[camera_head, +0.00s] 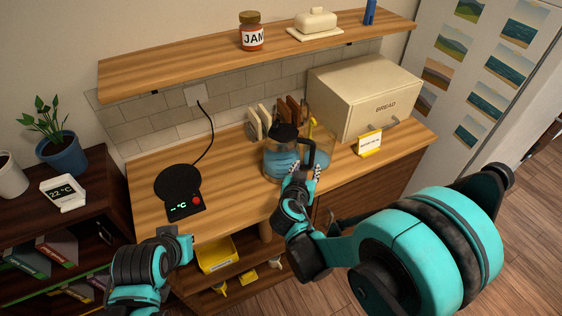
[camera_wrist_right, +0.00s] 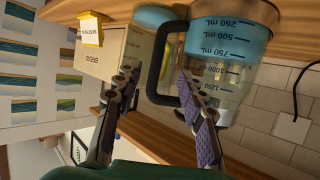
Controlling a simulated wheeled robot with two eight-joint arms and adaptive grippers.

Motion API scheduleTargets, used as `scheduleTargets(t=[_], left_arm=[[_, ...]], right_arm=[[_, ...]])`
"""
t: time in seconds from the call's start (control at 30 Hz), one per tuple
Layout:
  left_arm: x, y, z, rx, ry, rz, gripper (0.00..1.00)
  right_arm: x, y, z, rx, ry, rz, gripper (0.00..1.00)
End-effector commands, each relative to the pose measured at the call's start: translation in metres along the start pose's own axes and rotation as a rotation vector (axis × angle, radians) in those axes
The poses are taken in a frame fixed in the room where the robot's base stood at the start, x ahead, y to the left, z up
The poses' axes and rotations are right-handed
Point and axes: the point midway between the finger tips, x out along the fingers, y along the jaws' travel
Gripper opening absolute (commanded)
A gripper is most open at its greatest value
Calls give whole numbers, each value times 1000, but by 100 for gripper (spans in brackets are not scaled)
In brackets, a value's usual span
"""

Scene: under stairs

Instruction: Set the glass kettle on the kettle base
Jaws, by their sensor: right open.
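The glass kettle (camera_head: 281,163), with a black lid and handle and blue liquid inside, stands on the wooden counter. The round black kettle base (camera_head: 179,183) lies to its left, bare, with a display and red button; its cord runs to the wall. My right gripper (camera_head: 303,174) is at the kettle's handle side. In the right wrist view, the open fingers (camera_wrist_right: 160,97) lie either side of the black handle (camera_wrist_right: 160,72), and the kettle's marked glass (camera_wrist_right: 232,70) shows beside them. Contact with the handle cannot be told. My left gripper (camera_head: 186,246) is low at the counter's front edge, its fingers unclear.
A clear container (camera_head: 325,148) with a yellow part stands right behind the kettle. A bread box (camera_head: 365,92) and small yellow-edged sign (camera_head: 368,143) are to the right. A shelf (camera_head: 200,64) overhangs the back. Counter between kettle and base is clear.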

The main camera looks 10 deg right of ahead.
Motion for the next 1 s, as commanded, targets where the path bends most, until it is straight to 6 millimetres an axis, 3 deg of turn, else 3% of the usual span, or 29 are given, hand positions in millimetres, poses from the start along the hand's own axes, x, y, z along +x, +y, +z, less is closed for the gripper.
scheduleTargets(t=[0.43, 0.7, 0.87, 1.0], left_arm=[[15, 0, 11, 0, 0, 0, 0], [15, 0, 11, 0, 0, 0, 0], [15, 0, 11, 0, 0, 0, 0], [15, 0, 11, 0, 0, 0, 0]], right_arm=[[57, 5, -1, 1, -1, 3, 40], [63, 4, -3, -1, -1, 0, 40], [63, 4, -3, -1, -2, 0, 1], [63, 5, -3, 0, -2, 0, 0]])
